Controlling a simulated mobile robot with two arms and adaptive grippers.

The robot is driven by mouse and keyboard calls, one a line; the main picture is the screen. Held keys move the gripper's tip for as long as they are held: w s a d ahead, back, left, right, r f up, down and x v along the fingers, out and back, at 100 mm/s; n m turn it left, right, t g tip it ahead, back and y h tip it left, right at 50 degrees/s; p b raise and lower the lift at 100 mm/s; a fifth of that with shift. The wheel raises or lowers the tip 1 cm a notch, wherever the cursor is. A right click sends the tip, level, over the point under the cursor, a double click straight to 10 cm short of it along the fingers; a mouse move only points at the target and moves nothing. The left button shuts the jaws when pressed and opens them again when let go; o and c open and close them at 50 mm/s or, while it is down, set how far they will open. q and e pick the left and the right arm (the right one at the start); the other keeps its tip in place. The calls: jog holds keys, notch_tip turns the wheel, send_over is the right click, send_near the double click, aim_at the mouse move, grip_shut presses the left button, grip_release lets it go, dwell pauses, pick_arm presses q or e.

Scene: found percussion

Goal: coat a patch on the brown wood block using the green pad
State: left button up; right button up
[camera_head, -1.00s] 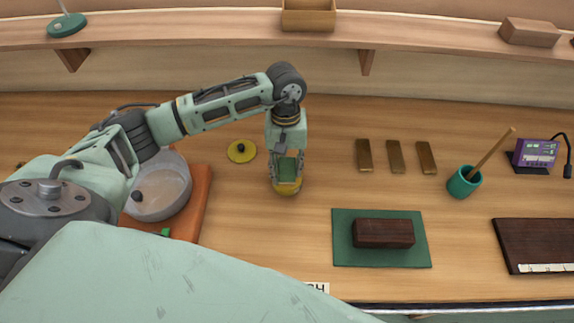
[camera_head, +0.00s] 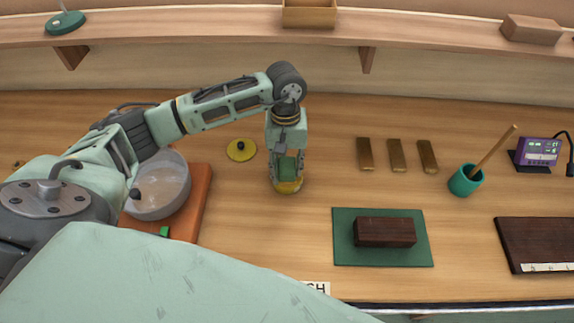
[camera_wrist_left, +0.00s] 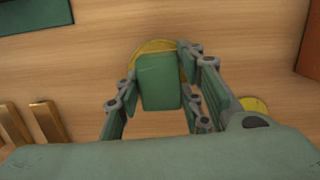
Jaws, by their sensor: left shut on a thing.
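The brown wood block (camera_head: 385,232) lies flat on a green mat (camera_head: 345,255), right of and nearer than my left gripper. My left gripper (camera_head: 288,181) points down, shut on the green pad (camera_wrist_left: 160,82), which shows between its fingers in the left wrist view. A round yellow dish (camera_head: 289,187) is right under the pad; its rim (camera_wrist_left: 150,46) shows around the pad in the left wrist view. Whether the pad touches the dish's inside is hidden. My right gripper is not in view.
A yellow lid with a black knob (camera_head: 240,149) lies left of the gripper. Several brass bars (camera_head: 397,155) and a teal cup with a stick (camera_head: 465,182) stand right. A bowl (camera_head: 165,190) sits on an orange-brown board (camera_head: 197,200). The table between dish and mat is clear.

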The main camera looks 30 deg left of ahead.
aim_at(288, 167)
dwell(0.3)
pick_arm(q)
jog(key=shift+r+p, duration=0.8)
jog(key=shift+r, duration=1.4)
jog(key=shift+r+p, duration=0.4)
jog(key=shift+r, duration=0.85)
